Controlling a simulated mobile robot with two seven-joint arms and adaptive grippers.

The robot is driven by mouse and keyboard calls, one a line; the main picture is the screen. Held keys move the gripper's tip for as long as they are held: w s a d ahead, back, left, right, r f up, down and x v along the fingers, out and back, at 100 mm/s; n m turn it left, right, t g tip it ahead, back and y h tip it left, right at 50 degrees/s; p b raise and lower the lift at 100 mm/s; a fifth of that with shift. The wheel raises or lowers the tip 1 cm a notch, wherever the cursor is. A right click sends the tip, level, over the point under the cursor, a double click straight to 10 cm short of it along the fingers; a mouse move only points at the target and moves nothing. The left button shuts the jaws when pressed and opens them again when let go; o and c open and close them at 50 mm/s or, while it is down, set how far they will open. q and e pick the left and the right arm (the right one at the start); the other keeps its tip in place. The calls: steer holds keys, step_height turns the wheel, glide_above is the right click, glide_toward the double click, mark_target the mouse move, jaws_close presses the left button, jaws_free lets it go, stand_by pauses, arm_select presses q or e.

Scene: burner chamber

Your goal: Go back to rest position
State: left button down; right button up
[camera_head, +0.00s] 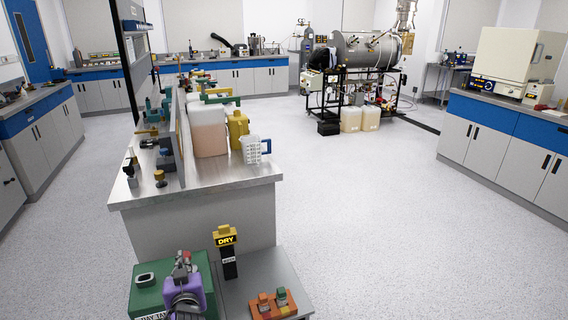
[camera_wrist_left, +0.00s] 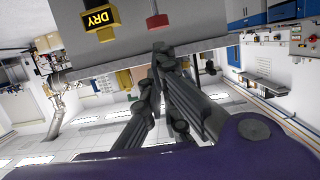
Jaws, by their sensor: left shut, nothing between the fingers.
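My left gripper (camera_head: 182,265) shows at the bottom of the head view, beyond a purple wrist part, above or in front of the green box (camera_head: 145,282). In the left wrist view the left gripper (camera_wrist_left: 161,48) has its dark fingers together and holds nothing. That view is upside down, with ceiling lights low in the picture. The black post with a yellow "DRY" top (camera_head: 226,236) stands to the right of the gripper in the head view. The "DRY" top (camera_wrist_left: 100,20) also shows in the wrist view. My right gripper is in neither view.
An orange rack (camera_head: 262,312) sits right of the post on a grey surface. Behind stands a bench (camera_head: 215,178) with a pinkish container (camera_head: 208,130), a yellow jug (camera_head: 237,128) and a clear measuring jug (camera_head: 252,150). Open floor (camera_head: 360,215) lies to the right.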

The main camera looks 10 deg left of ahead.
arm_select(q)
steer(key=s+d+f+m+h+p, duration=0.1)
steer(key=s+d+f+m+h, duration=0.65)
steer(key=s+d, duration=0.6)
steer(key=s+d+f+g, duration=0.1)
steer(key=s+f, duration=0.2)
steer(key=s, duration=0.5)
steer(key=s+d+f+n+g+p, duration=0.1)
steer(key=s+d+f+g, duration=0.1)
steer(key=s, duration=0.6)
steer(key=s+d+f+g, duration=0.1)
steer(key=s+f, duration=0.4)
steer(key=s, duration=0.3)
steer(key=shift+s+d+g+p, duration=0.3)
steer(key=shift+s+d, duration=0.05)
steer(key=shift+s, duration=0.05)
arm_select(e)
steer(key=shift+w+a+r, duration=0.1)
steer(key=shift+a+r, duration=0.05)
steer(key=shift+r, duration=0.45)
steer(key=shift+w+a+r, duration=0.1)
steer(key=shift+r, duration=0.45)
arm_select(q)
steer(key=shift+h, duration=0.25)
